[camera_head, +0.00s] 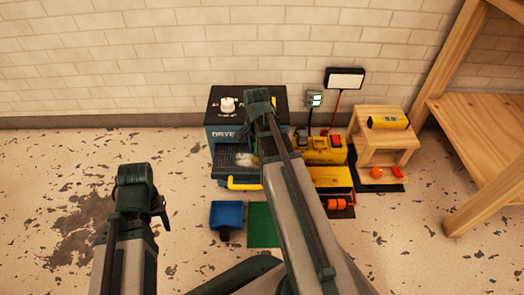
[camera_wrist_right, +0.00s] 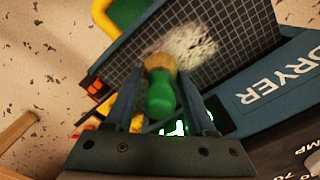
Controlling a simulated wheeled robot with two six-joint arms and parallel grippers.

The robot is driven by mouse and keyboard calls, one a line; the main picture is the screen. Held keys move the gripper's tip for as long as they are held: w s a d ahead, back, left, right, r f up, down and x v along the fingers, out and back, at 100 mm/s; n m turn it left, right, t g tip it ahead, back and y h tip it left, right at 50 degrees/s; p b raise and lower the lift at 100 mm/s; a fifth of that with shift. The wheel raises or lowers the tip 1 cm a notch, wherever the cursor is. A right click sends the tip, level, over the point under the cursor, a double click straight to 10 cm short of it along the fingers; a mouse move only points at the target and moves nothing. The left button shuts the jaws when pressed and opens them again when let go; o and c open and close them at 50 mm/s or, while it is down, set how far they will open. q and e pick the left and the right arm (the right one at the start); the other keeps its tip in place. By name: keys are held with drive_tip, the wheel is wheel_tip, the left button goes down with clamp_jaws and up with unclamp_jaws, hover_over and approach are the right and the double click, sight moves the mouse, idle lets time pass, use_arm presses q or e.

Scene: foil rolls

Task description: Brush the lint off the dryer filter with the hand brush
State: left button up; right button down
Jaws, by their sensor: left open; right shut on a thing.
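The dryer (camera_head: 222,132) is a dark box with a white knob against the wall. Its filter (camera_head: 226,160) is a dark mesh panel with a yellow handle (camera_head: 243,185) at the front. Pale fuzzy lint (camera_head: 245,159) lies on the mesh and shows in the right wrist view (camera_wrist_right: 195,47). My right gripper (camera_wrist_right: 160,98) is shut on the hand brush (camera_wrist_right: 160,95), which has a green handle and a tan head. The brush head overlaps the lint's edge in that view; I cannot tell whether it touches. My left gripper (camera_head: 137,178) is open and empty, over the floor at left.
A blue bin (camera_head: 227,214) and a green mat (camera_head: 261,227) lie in front of the filter. Yellow equipment (camera_head: 323,150) stands right of the dryer. A wooden stool (camera_head: 383,134) and a wooden frame (camera_head: 485,115) stand farther right. The left floor is clear.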

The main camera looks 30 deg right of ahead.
drive_tip(key=shift+w+a, duration=0.5)
drive_tip(key=shift+a, duration=0.35)
drive_tip(key=shift+w+a, duration=0.5)
drive_tip(key=shift+a, duration=0.35)
drive_tip(key=shift+w+a, duration=0.5)
drive_tip(key=shift+a, duration=0.3)
drive_tip(key=shift+w+a, duration=0.5)
drive_tip(key=shift+a, duration=0.3)
drive_tip(key=shift+w+d, duration=0.2)
drive_tip(key=shift+w, duration=0.15)
drive_tip(key=shift+s+d, duration=0.5)
drive_tip(key=shift+d, duration=0.35)
drive_tip(key=shift+s+d, duration=0.5)
drive_tip(key=shift+d, duration=0.35)
drive_tip(key=shift+s+d, duration=0.5)
drive_tip(key=shift+d, duration=0.35)
drive_tip(key=shift+s+d, duration=0.5)
drive_tip(key=shift+d, duration=0.3)
drive_tip(key=shift+s+d+r, duration=0.1)
drive_tip(key=shift+s+d, duration=0.4)
drive_tip(key=shift+d, duration=0.3)
drive_tip(key=shift+s+d, duration=0.5)
drive_tip(key=shift+d, duration=0.3)
